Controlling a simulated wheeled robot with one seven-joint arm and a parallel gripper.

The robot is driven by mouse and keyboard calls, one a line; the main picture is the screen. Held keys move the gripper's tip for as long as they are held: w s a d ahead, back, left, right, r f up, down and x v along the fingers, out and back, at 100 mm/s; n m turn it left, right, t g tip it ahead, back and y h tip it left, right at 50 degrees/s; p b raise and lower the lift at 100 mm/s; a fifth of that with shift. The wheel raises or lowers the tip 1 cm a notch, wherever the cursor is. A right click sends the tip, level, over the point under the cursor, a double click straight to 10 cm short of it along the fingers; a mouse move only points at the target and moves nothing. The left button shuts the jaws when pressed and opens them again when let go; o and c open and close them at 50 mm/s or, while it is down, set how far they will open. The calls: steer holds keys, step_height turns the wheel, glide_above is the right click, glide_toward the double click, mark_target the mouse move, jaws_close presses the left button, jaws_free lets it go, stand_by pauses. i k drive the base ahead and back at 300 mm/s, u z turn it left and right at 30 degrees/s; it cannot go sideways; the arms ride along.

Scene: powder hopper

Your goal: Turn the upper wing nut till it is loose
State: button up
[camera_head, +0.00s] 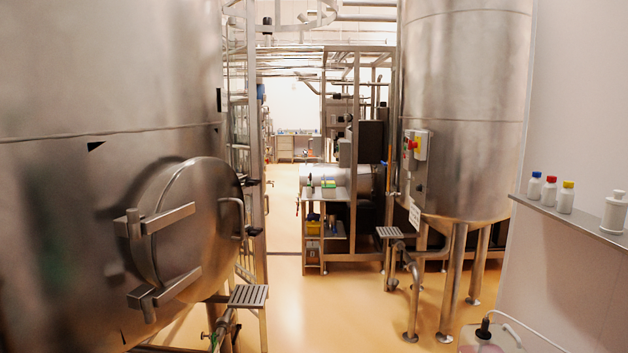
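No wing nut can be made out in the head view. The large steel tank (100,60) on the left has a round hatch (200,220) that looks shut. Its two hinge arms are on the left, and a bar handle (240,216) is at its right edge. A small dark fitting (253,231) shows just beside the hatch's right edge; it is too small to tell what it is. My gripper is not in view.
A second steel tank (462,110) on legs stands right of centre, with a control box (415,146). Small step platforms (248,296) stand near the tanks. A wall shelf (575,218) holds several bottles. The yellow floor (310,315) between the tanks is open.

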mark_target(249, 182)
steer(key=z, duration=0.65)
steer(key=i, duration=2.85)
steer(key=u, duration=3.4)
